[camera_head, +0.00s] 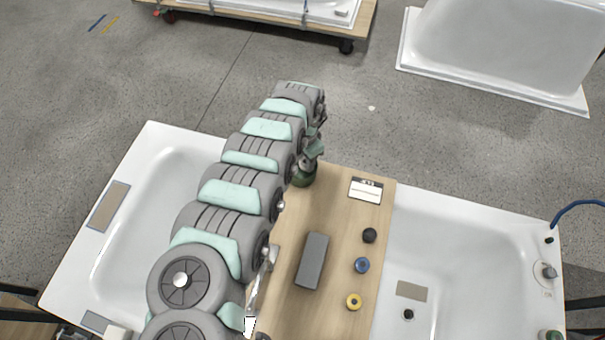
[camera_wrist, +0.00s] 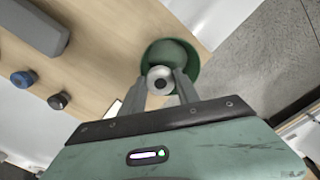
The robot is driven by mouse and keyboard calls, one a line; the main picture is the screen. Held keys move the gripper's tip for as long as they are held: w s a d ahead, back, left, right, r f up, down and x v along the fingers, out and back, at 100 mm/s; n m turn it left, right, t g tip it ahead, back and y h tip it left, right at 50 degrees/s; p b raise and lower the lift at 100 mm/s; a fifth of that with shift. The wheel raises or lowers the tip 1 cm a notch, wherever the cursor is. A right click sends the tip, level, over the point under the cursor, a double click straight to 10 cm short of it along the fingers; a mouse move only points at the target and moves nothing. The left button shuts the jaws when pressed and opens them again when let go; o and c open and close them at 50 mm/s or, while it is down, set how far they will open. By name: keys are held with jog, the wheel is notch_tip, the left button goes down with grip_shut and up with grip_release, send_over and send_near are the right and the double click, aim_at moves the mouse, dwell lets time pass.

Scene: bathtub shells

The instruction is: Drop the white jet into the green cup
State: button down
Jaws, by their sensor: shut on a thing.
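My gripper (camera_wrist: 160,88) is shut on the white jet (camera_wrist: 159,74), a small round piece with a grey centre. In the wrist view the jet is between the fingertips and overlaps the near part of the green cup (camera_wrist: 185,50). The cup's curved inner wall shows beyond the jet. I cannot tell whether the jet is above the rim or inside it. In the head view the green cup (camera_head: 303,176) stands at the far left of the wooden board, partly hidden by my gripper (camera_head: 309,160). The jet cannot be made out there.
On the wooden board (camera_head: 335,200) lie a grey block (camera_head: 312,260), a black jet (camera_head: 369,235), a blue jet (camera_head: 362,265), a yellow jet (camera_head: 354,301) and a labelled card (camera_head: 366,189). White tubs flank the board, the right tub (camera_head: 470,215) having a raised rim.

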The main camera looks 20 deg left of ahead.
jog(key=shift+f+b, duration=0.4)
jog(key=shift+f, duration=0.5)
jog(key=shift+r, duration=0.1)
jog(key=c, duration=0.8)
grip_release()
notch_tip(320, 180, up, 11)
jog(key=shift+f, duration=0.1)
